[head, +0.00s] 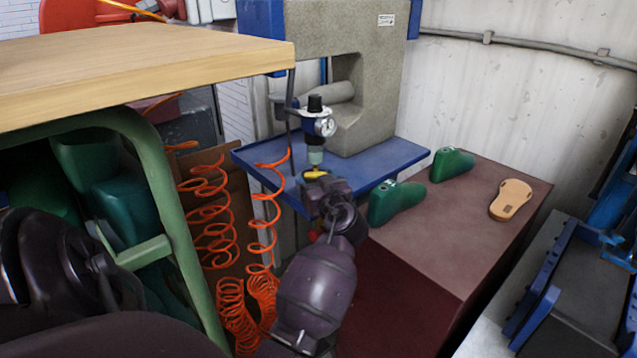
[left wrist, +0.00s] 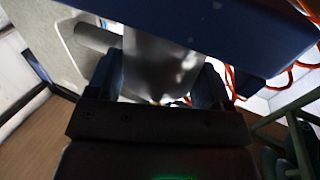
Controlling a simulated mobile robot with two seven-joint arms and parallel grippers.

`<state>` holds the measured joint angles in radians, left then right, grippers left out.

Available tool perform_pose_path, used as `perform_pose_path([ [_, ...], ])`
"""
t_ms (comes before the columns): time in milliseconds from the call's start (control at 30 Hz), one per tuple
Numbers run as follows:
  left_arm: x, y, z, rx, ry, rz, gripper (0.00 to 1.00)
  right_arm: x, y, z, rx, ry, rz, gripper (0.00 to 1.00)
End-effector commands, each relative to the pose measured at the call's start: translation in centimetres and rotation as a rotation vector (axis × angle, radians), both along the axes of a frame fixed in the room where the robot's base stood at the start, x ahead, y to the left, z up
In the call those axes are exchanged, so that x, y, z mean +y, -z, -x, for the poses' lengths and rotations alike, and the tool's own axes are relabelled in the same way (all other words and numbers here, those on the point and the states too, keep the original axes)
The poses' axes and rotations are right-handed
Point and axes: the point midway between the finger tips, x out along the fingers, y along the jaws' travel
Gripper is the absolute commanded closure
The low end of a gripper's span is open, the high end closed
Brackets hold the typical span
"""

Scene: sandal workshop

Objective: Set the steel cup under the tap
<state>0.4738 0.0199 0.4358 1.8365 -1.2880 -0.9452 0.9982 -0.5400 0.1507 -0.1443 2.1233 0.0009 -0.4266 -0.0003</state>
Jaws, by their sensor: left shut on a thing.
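A shiny grey-silver thing (left wrist: 160,65), which looks like the steel cup, sits between the two fingers of my left gripper in the left wrist view. My left gripper (left wrist: 158,85) is shut on it. In the head view my left gripper (head: 322,188) is at the blue table's front edge, right below the yellow tap (head: 317,174) under the regulator's bowl. The cup cannot be made out there, so I cannot tell whether it is directly under the tap. My right gripper is not in view.
The regulator with its gauge (head: 318,125) stands over the blue table (head: 395,160) of a grey press (head: 370,60). Orange coiled hoses (head: 265,215) hang to the left. Green lasts (head: 396,200) and a tan sole (head: 511,199) rest on a brown-red surface (head: 430,230). A wooden benchtop (head: 140,65) is at left.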

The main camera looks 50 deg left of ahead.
Motion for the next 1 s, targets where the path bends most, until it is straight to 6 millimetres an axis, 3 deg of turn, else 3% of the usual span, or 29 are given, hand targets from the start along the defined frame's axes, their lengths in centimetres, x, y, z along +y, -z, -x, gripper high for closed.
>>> perform_pose_path([
  [467, -0.01, 0.05, -0.01, 0.000, 0.000, -0.001, 0.50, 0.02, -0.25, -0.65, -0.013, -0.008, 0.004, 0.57],
  [1000, -0.03, 0.26, -0.01, -0.001, 0.000, -0.001, 0.50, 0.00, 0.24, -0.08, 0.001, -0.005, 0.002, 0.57],
])
